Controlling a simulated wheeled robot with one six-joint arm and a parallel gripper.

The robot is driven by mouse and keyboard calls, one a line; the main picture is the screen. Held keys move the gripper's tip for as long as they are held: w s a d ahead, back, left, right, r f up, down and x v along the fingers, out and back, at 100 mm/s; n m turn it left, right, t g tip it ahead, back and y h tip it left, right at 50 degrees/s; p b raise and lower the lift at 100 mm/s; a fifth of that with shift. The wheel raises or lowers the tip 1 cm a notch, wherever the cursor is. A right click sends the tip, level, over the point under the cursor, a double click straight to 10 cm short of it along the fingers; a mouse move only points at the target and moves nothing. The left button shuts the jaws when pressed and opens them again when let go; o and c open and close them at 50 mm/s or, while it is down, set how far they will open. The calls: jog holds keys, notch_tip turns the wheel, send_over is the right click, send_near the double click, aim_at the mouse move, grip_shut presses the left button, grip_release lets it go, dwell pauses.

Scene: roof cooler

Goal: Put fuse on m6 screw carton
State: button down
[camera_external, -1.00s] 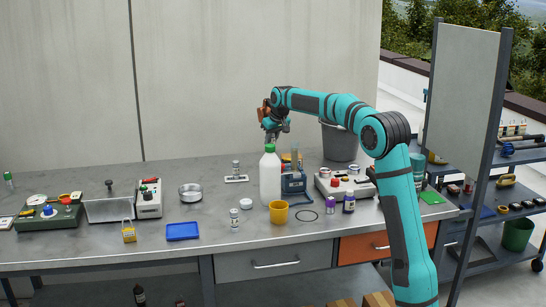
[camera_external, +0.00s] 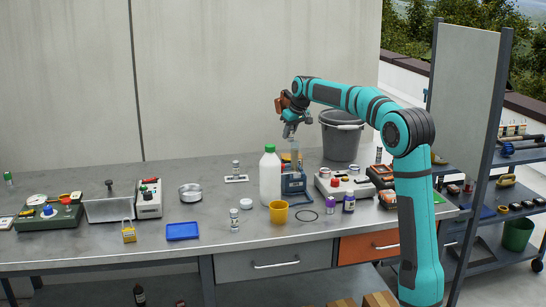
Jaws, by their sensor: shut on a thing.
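My gripper (camera_external: 290,130) is up above the back of the bench, pointing down over the blue holder (camera_external: 293,183), to the right of the white bottle's green cap. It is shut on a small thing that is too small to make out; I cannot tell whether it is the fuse. I cannot pick out the m6 screw carton for certain. Small dark boxes with coloured tops (camera_external: 382,172) lie at the bench's right, partly behind my arm.
A white bottle (camera_external: 270,180) stands close to the blue holder. A grey bucket (camera_external: 341,138) is behind right, and a yellow cup (camera_external: 278,212) is in front. A device with knobs (camera_external: 340,185) stands right.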

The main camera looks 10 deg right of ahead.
jog(key=shift+n, duration=0.4)
jog(key=shift+w+d+f, duration=0.2)
jog(key=shift+w+f, duration=0.2)
jog(key=shift+f, duration=0.75)
jog(key=shift+w+d+f, duration=0.15)
jog(key=shift+w+f, duration=0.2)
jog(key=shift+f, duration=0.8)
jog(key=shift+w+d+f, duration=0.2)
jog(key=shift+w+f, duration=0.2)
jog(key=shift+f, duration=0.75)
jog(key=shift+f, duration=0.1)
jog(key=c, duration=1.2)
grip_release()
jog(key=v, duration=1.2)
jog(key=shift+d, duration=0.2)
